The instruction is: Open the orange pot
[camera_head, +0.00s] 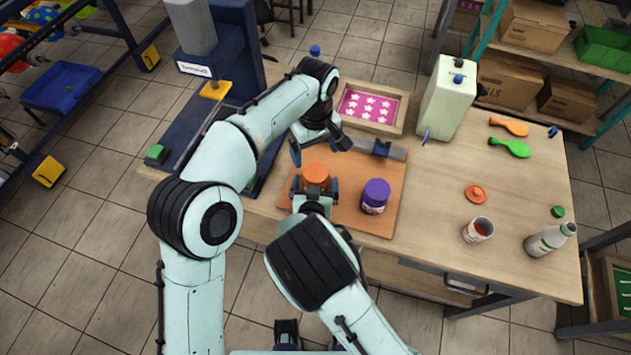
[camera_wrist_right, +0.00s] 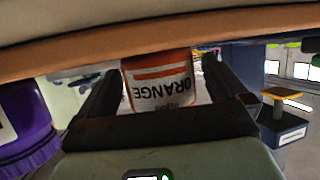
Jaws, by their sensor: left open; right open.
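The orange pot (camera_head: 315,174) stands on the brown board (camera_head: 397,192) with its orange lid on top. In the right wrist view the pot (camera_wrist_right: 160,82) appears upside down with an ORANGE label. My right gripper (camera_head: 315,189) is open and low at the pot's near side, with its fingers on either side of it. In the wrist view that gripper (camera_wrist_right: 162,80) shows the pot between its fingers, with gaps at the sides. My left gripper (camera_head: 319,148) is open and points down above and slightly behind the lid. Whether it touches the lid cannot be told.
A purple pot (camera_head: 375,198) stands close right of the orange pot. A framed stencil (camera_head: 392,127) and a grey tool (camera_head: 388,148) lie behind. The table's middle right is mostly clear.

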